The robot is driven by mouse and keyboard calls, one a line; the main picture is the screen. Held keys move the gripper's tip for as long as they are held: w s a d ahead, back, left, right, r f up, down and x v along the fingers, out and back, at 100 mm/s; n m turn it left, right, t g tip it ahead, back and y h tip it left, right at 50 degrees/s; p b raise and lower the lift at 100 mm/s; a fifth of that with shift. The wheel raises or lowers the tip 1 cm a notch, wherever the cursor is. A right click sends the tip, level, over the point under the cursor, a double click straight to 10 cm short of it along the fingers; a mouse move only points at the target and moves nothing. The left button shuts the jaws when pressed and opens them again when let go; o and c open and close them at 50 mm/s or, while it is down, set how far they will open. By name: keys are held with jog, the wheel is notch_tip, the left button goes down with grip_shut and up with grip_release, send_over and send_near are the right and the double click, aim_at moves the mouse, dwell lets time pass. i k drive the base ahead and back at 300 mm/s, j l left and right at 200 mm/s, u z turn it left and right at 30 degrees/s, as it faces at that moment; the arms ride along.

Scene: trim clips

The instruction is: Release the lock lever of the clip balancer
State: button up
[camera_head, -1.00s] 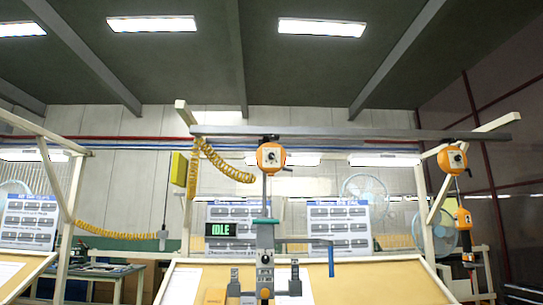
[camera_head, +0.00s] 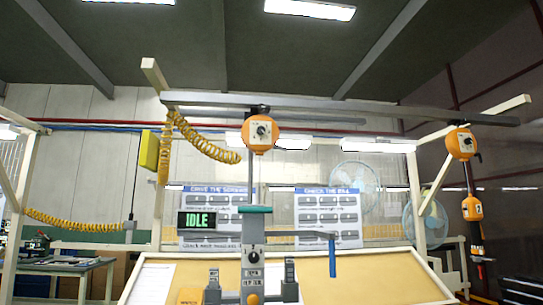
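An orange balancer (camera_head: 260,133) with a dark dial hangs from the grey overhead rail near the middle of the picture. A thin rod runs down from it to a grey upright fixture (camera_head: 252,238) with a teal top bar. A thin arm juts right from the fixture and ends in a blue lever-like handle (camera_head: 332,256) pointing down. A second orange balancer (camera_head: 462,142) hangs at the right. I cannot tell which of these parts is the lock lever.
The overhead rail (camera_head: 350,109) spans the workbench. A tilted tan board (camera_head: 385,280) stands below, with an orange tool (camera_head: 472,208) hanging to its right. A green IDLE display (camera_head: 197,222) is left of the fixture. A yellow coiled hose (camera_head: 205,145) hangs at upper left.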

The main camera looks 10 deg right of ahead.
aim_at(276, 147)
jog(key=i+j, duration=0.1)
jog(key=i, duration=0.4)
jog(key=i+j, duration=0.15)
jog(key=i, duration=0.35)
